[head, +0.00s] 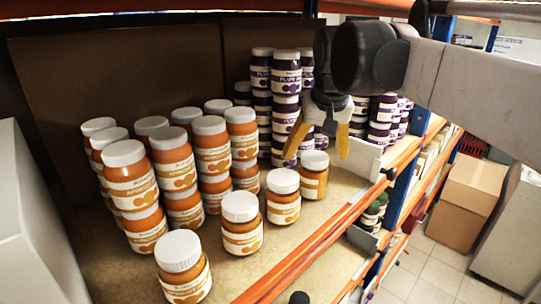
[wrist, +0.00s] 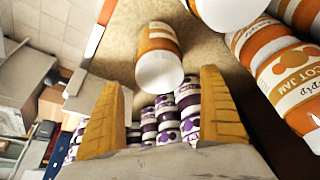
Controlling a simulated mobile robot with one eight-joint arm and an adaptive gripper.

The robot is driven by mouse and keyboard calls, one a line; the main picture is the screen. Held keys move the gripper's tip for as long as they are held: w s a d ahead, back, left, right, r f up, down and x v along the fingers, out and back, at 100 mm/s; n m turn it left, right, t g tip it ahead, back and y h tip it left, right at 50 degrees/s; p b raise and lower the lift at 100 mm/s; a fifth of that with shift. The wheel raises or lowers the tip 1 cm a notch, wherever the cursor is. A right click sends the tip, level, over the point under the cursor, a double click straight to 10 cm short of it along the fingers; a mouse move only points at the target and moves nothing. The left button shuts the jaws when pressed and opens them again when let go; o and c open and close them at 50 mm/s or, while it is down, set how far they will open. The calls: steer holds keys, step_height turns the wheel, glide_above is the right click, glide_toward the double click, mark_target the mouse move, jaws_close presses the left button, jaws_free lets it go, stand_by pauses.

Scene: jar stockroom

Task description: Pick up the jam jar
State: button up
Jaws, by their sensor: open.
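Several orange apricot jam jars with white lids stand on the shelf in the head view, stacked at the left and single along the front. One single jam jar (head: 313,184) stands at the right end of the front ones, nearest my gripper. My gripper (head: 318,150) is open, with its yellow fingers pointing down just above and behind this jar's lid. In the wrist view, a jam jar (wrist: 157,42) shows its white lid between and beyond the open fingers, apart from both. Nothing is held.
Purple-labelled plum jars (head: 286,80) are stacked behind my gripper and to its right. A brown back panel (head: 120,70) closes the shelf. An orange beam (head: 310,252) runs along the front edge. Bare shelf board (head: 110,262) shows at the front left.

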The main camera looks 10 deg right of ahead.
mark_target(312, 174)
steer(key=x, duration=0.3)
steer(key=s+p+x, duration=0.1)
steer(key=x, duration=0.2)
steer(key=shift+a+f, duration=0.15)
steer(key=shift+f, duration=0.3)
steer(key=shift+s, duration=0.15)
steer(key=c, duration=1.6)
